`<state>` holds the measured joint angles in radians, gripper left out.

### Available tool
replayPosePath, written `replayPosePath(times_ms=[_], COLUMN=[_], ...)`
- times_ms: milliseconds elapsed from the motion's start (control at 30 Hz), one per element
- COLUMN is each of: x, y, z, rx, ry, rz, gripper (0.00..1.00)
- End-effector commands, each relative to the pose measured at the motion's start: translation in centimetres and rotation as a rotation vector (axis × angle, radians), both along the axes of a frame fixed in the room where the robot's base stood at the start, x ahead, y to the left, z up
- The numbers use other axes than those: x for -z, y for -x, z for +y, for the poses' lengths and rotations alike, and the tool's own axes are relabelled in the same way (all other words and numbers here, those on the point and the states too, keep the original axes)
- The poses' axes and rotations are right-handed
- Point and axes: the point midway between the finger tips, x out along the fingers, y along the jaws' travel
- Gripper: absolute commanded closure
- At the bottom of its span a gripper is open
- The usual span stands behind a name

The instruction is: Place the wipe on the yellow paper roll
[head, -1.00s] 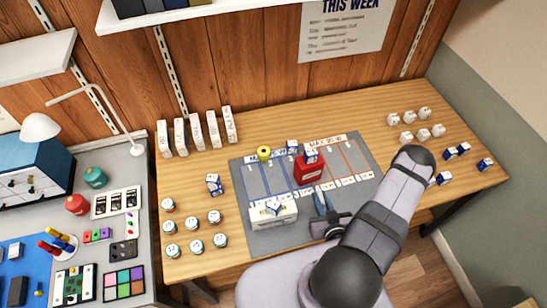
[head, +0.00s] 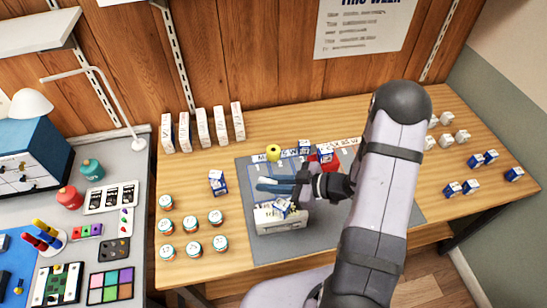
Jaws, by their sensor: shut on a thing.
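The yellow paper roll (head: 273,153) stands upright near the back edge of the grey mat.
A white box (head: 280,217) with blue-and-white packets sits just below my gripper. A red container (head: 326,157) stands right of the roll, partly behind my arm. A blue-and-white carton (head: 217,182) and several round jars (head: 192,223) stand to the left.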

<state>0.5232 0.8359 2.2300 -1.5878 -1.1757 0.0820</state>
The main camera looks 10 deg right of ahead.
Motion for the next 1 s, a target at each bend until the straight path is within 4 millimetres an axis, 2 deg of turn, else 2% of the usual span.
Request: replayPosePath(times_ms=[33, 133, 200, 367, 500, 700, 833, 1000], x=[1.4, 2.2, 2.4, 1.8, 0.9, 0.0, -0.2, 0.1], y=[-1.0, -4.1, -6.9, -12.9, -17.1, -21.1, -22.5, -23.2], z=[1.3, 3.1, 4.0, 4.3, 3.3, 0.5, -1.6, -4.2], rx=[-0.026, -0.007, 0.048, 0.226, 0.401, 0.641, 0.775, 0.909], ry=[0.002, 0.0, 0.0, -0.004, -0.005, -0.004, -0.002, -0.003], rz=[-0.005, -0.007, -0.007, -0.006, -0.004, -0.002, -0.001, 0.0], gripper=[1.0, 1.0, 1.0, 1.0, 1.0, 1.0, 1.0, 1.0])
